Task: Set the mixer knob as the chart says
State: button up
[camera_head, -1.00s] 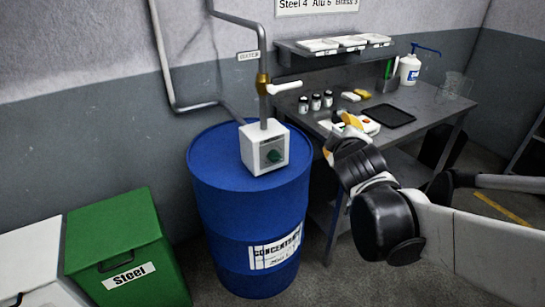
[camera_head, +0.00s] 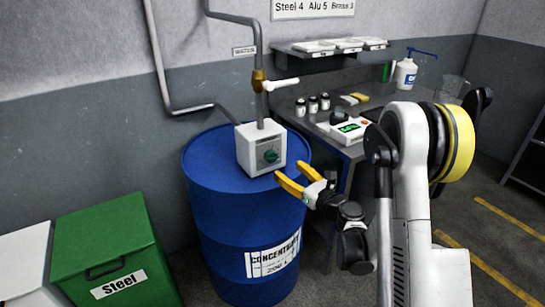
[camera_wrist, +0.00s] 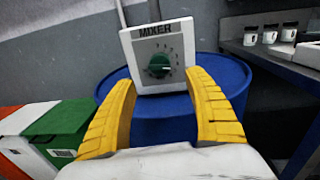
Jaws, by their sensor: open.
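The white mixer box (camera_head: 247,158) stands on top of the blue drum, with a pipe rising from it. Its green knob (camera_head: 271,155) is on the front face. In the wrist view the knob (camera_wrist: 159,66) sits on a numbered dial under the label MIXER; its exact setting is too small to read. The chart (camera_head: 313,8) on the wall reads Steel 4, Alu 5, Brass 3, the last digit partly unclear. My gripper (camera_head: 293,178) has yellow fingers, open and empty, in front of and slightly below the box, apart from the knob.
The blue drum (camera_head: 215,195) is labelled CONCENTRATE. A green bin (camera_head: 105,235) marked Steel is at left. The grey workbench (camera_head: 300,120) at right holds several bottles, a device with a green display (camera_head: 350,128) and a spray bottle (camera_head: 405,72). A white-handled valve (camera_head: 282,84) is on the pipe.

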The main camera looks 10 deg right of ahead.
aim_at(275, 159)
jog(key=x, duration=0.9)
jog(key=shift+p, duration=0.35)
jog(key=shift+w+a+r, duration=0.1)
jog(key=shift+w, duration=0.15)
